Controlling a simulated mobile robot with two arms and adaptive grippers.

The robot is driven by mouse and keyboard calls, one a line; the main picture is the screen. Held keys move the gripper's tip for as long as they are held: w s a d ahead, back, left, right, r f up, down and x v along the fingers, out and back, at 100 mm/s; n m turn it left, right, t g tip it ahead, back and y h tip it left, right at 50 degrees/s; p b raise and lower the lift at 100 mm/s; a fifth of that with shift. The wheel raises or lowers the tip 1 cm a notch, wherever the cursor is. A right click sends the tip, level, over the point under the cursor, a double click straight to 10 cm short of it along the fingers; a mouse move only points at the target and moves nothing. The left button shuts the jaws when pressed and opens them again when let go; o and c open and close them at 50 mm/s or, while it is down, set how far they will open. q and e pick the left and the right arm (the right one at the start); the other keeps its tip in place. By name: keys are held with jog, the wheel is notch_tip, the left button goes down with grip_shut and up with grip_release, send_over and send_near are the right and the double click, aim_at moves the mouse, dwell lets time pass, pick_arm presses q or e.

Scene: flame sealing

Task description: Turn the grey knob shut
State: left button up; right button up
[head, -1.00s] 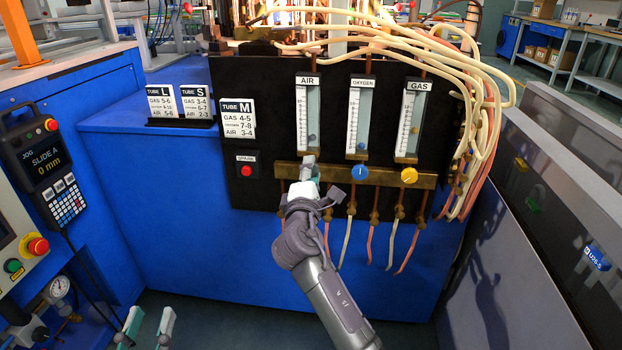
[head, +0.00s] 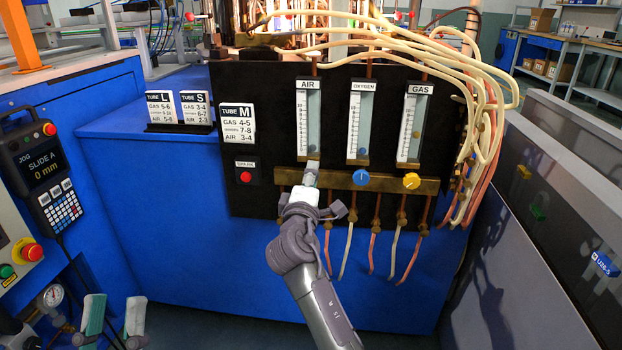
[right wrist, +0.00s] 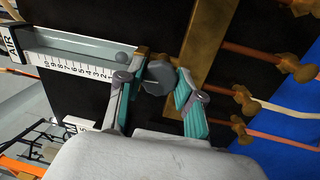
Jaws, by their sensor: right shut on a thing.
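The grey knob (right wrist: 160,77) sits below the AIR flow tube (head: 308,115) on the brass bar (head: 440,186). My right gripper (head: 312,172) has its teal-padded fingers on both sides of the knob in the right wrist view (right wrist: 153,88), shut on it. In the head view the gripper mostly hides the knob. The AIR tube's ball (right wrist: 123,57) is low, near the bottom end of its scale. My left gripper (head: 115,300) is at the lower left, fingers apart and empty, far from the panel.
The blue OXYGEN knob (head: 361,177) and yellow GAS knob (head: 411,180) are to the right on the same bar. A red button (head: 245,176) is on the panel's left. Hoses (head: 487,130) hang at the right. Tube setting cards (head: 238,123) stand at left.

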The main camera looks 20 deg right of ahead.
jog(key=shift+f, duration=0.15)
jog(key=o, duration=1.2)
